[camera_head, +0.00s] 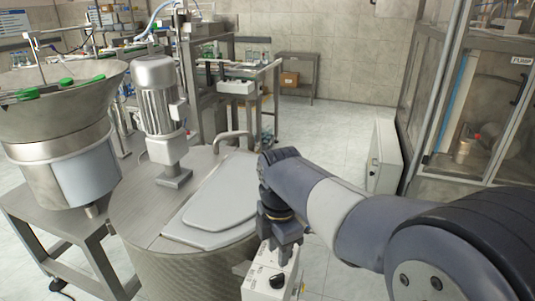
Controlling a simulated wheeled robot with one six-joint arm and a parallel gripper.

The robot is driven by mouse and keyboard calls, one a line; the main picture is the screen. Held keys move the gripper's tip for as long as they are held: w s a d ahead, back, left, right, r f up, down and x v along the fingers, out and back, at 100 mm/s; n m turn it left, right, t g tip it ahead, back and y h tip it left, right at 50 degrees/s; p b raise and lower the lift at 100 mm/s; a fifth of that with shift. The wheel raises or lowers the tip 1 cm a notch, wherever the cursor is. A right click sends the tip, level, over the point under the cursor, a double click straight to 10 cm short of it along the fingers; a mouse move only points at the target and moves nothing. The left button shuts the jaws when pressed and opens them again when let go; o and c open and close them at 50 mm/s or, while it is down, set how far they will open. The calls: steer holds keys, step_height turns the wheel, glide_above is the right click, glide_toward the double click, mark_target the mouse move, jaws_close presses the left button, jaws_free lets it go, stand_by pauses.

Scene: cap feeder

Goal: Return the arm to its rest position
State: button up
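My gripper (281,236) hangs below that joint, pointing down, beside the right edge of the steel tank (180,262). It is just above a white control box with a black knob (262,283). I cannot tell whether it touches the box. The fingers are small and dark, so their opening and anything between them cannot be made out.
A grey hatch lid (215,203) and a motor (158,105) sit on the tank. The steel feeder bowl (62,112) with green caps stands at left. A glass-walled enclosure (470,100) and a white cabinet (384,157) stand at right. Tiled floor (335,130) is clear behind my arm.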

mark_target(277, 276)
step_height(277, 276, down, 9)
steer(key=shift+r, duration=0.1)
steer(key=shift+m, duration=0.3)
steer(key=shift+r, duration=0.15)
